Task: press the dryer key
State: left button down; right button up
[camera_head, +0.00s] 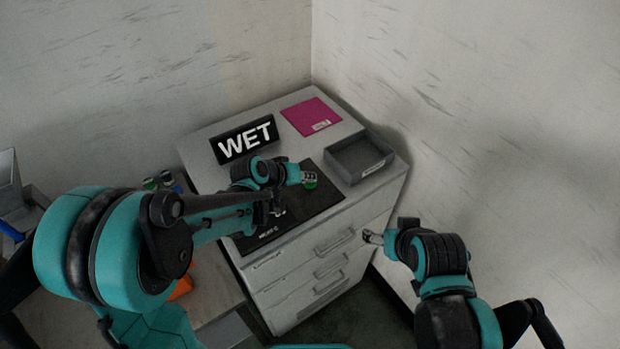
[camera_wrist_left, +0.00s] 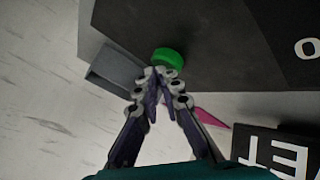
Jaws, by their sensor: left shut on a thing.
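A green round piece (camera_head: 310,184) shows at the fingertips of my left gripper (camera_head: 307,176), over the dark panel (camera_head: 320,203) on the cabinet top. In the left wrist view the fingers (camera_wrist_left: 158,73) come together at the near edge of the green piece (camera_wrist_left: 168,57), and the gripper is shut on it. Whether the piece touches the panel, I cannot tell. No part is clearly readable as the dryer key; my left arm hides part of the panel. My right gripper (camera_head: 372,237) is off the cabinet's front right side; its jaw opening is too small to read.
A black WET sign (camera_head: 247,139) stands at the back left of the cabinet top. A magenta sheet (camera_head: 311,117) lies behind, and a grey open tray (camera_head: 386,165) sits at the right. Drawer handles (camera_head: 334,241) project in front. Walls close in behind and at the right.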

pick_arm(q)
jog(key=shift+s+d, duration=0.15)
jog(key=shift+d, duration=0.05)
jog(key=shift+r+p, duration=0.55)
jog(key=r+p, duration=0.2)
jog(key=r, duration=0.1)
jog(key=r+p, duration=0.1)
jog(key=r, duration=0.1)
jog(key=shift+w, duration=0.25)
jog(key=shift+f, duration=0.1)
